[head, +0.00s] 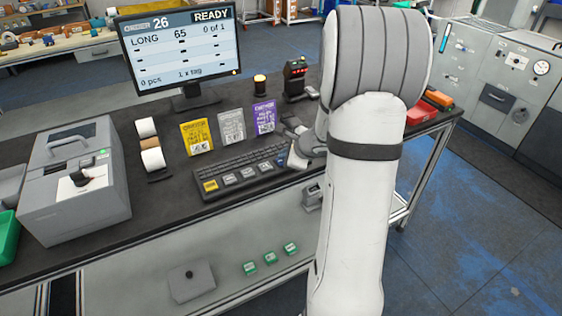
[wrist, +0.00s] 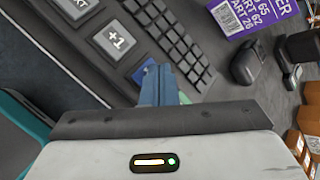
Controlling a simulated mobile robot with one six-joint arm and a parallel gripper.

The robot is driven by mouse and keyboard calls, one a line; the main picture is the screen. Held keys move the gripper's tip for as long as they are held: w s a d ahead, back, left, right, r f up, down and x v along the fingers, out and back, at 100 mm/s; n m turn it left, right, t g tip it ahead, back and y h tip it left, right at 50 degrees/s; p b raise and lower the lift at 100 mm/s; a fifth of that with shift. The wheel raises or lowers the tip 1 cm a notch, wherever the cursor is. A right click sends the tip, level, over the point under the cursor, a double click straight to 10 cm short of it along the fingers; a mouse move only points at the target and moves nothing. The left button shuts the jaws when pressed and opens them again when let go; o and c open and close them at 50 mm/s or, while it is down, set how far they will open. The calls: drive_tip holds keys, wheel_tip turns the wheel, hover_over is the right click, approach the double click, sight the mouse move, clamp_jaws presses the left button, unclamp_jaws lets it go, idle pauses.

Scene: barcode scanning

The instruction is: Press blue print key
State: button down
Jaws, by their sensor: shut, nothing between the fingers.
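The dark keyboard (head: 240,168) lies on the black bench top, with a row of large keys along its front edge. The blue key (head: 281,159) is at the right part of that row, beside my gripper (head: 291,157). In the wrist view, a corner of the blue key (wrist: 141,73) shows beside the shut, empty fingers (wrist: 158,72), which cover most of it. I cannot tell whether the fingertips touch the key. A grey "+1" key (wrist: 114,40) is next to it.
The monitor (head: 180,45) reads READY, LONG 65, 0 of 1, 0 pcs. Yellow (head: 196,137), grey (head: 231,126) and purple (head: 265,118) label cards stand behind the keyboard. A grey printer (head: 75,190) is at left. A black handheld device (wrist: 245,62) lies near the gripper.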

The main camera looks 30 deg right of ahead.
drive_tip(key=shift+f+b, duration=0.3)
drive_tip(key=shift+r, duration=0.1)
idle(0.4)
drive_tip(key=shift+r+p, duration=0.6)
drive_tip(key=shift+r, duration=0.15)
wheel_tip(320, 180, up, 5)
drive_tip(key=p, duration=0.4)
drive_tip(key=shift+r, duration=0.1)
idle(0.6)
